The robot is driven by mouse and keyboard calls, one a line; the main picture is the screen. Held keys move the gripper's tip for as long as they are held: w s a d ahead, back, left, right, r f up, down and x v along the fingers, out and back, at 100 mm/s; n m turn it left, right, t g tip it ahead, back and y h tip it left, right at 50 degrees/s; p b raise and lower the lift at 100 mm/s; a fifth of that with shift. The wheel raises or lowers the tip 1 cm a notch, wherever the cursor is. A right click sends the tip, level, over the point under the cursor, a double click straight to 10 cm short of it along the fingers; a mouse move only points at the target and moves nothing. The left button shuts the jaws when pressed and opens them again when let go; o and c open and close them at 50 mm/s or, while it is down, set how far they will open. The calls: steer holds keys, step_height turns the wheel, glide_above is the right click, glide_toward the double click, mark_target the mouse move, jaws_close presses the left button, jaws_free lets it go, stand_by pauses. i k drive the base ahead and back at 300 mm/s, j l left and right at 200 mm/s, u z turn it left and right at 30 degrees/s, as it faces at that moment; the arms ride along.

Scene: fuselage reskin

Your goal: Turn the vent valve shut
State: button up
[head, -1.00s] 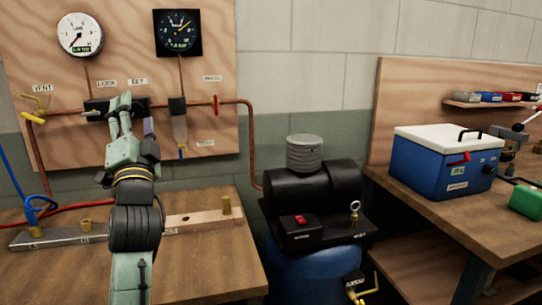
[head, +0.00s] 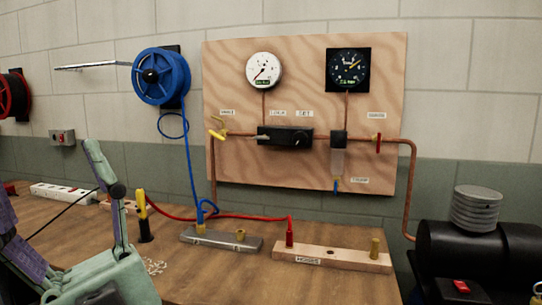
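The vent valve (head: 217,134) is a small yellow valve on the left end of the copper pipe, under a small label, at the left of the wooden board. Its yellow handle sits at a slant; I cannot tell from it whether the valve is open or shut. My gripper (head: 46,168) is at the lower left, near the camera. Its green right finger points up and a purple finger stands at the left picture edge, partly cut off. The fingers look spread, with nothing between them. The gripper is apart from the valve, left of it and lower in the picture.
The board carries a white gauge (head: 264,70), a dark gauge (head: 348,69), a black regulator block (head: 285,137) and a red-handled valve (head: 378,142). A blue hose reel (head: 160,77) hangs left. The bench (head: 215,275) holds a metal bar, a wooden block and a red hose.

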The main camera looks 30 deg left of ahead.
mark_target(218, 136)
steer(key=u, duration=1.15)
